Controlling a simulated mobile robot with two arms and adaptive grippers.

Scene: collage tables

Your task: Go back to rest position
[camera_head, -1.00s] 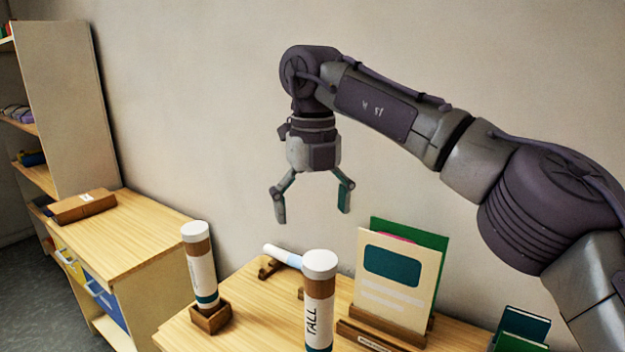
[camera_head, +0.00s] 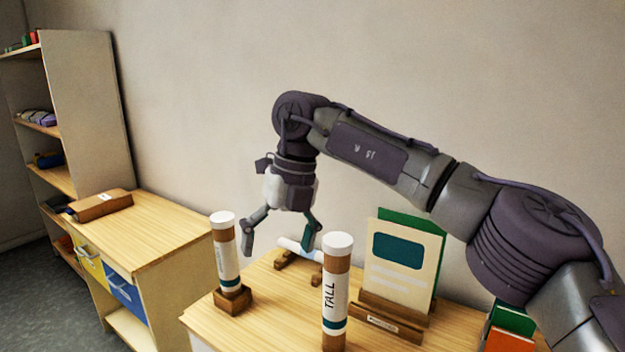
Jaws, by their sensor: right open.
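My right gripper (camera_head: 278,246) is open and empty. It hangs fingers down above the back of the front table (camera_head: 262,318). In the picture its fingers lie between two upright tubes and partly overlap a lying tube (camera_head: 293,246) behind. The left upright tube (camera_head: 227,256) stands in a small wooden holder. The other tube, marked TALL (camera_head: 335,290), stands closer to me. My right arm comes in from the right side, in front of the wall. My left gripper is not in view.
A cream card with a teal panel (camera_head: 398,258) stands in a wooden holder, a green one behind it. Green and orange items (camera_head: 508,330) stand at the right. A side table (camera_head: 150,228) with a brown box (camera_head: 100,205) and a shelf (camera_head: 88,110) are at the left.

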